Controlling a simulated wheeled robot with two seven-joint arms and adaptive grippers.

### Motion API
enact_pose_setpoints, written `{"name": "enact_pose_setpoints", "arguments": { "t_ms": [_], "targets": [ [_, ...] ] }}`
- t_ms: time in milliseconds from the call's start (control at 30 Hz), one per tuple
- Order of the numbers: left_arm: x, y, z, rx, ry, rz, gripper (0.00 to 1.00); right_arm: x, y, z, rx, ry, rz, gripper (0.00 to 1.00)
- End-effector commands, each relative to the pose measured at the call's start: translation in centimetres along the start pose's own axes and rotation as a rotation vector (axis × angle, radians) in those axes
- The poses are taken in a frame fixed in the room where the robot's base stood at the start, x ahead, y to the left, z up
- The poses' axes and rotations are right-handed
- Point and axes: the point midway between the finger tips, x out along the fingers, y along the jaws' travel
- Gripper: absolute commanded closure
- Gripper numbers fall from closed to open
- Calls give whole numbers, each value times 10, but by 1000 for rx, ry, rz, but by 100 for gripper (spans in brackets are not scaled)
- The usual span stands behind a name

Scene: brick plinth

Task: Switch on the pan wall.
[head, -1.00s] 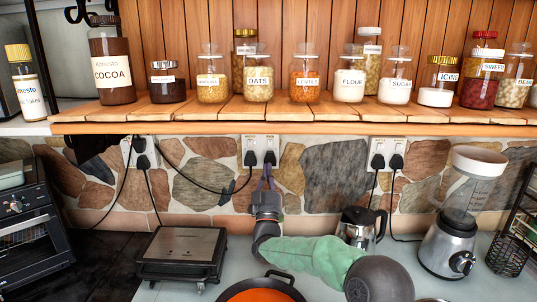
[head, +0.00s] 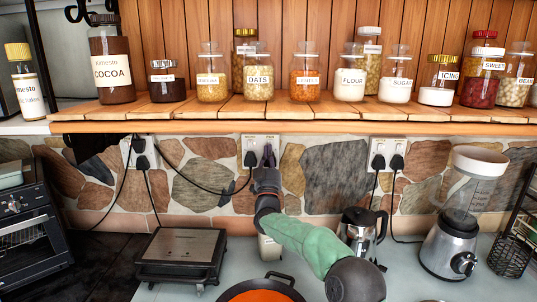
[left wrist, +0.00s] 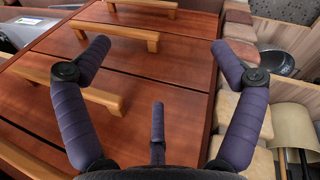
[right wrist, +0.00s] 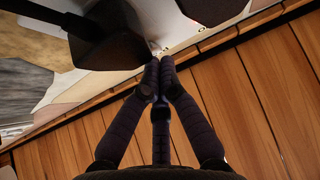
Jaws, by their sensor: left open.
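The double wall socket (head: 250,140) with small labels above its two halves is on the stone wall below the shelf. A black plug (head: 250,158) sits in its left half. My right gripper (head: 268,153) is raised in front of the right half and hides the plug there. In the right wrist view its fingers (right wrist: 160,62) are together at the tips, with nothing seen between them, close to the white socket plate (right wrist: 190,30) and a black plug (right wrist: 110,48). Contact cannot be told. My left gripper (left wrist: 155,60) is open and empty above wooden drawer fronts (left wrist: 180,95).
The wooden shelf (head: 300,126) with several jars overhangs the sockets. Another double socket (head: 387,142) is to the right. A sandwich press (head: 182,256), an orange pan (head: 262,293), a metal jug (head: 358,225) and a blender (head: 455,230) stand below. Cables hang along the wall.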

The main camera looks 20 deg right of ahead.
Motion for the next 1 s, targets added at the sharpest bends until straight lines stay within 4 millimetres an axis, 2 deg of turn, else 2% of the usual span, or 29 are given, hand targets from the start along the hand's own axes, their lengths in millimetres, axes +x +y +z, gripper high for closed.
{"name": "enact_pose_setpoints", "arguments": {
  "t_ms": [233, 533, 1000],
  "targets": [
    [4, -1, 0, 0, 0, 0, 6, 0, 0, 3, 0, 1, 1, 100],
    [26, -9, -1, 0, 0, 0, 6, -1, 0, 16, 0, -4, 0, 100],
    [26, -10, -1, 0, 0, 0, 6, -3, -2, 24, -2, -21, -4, 100]
  ]
}}
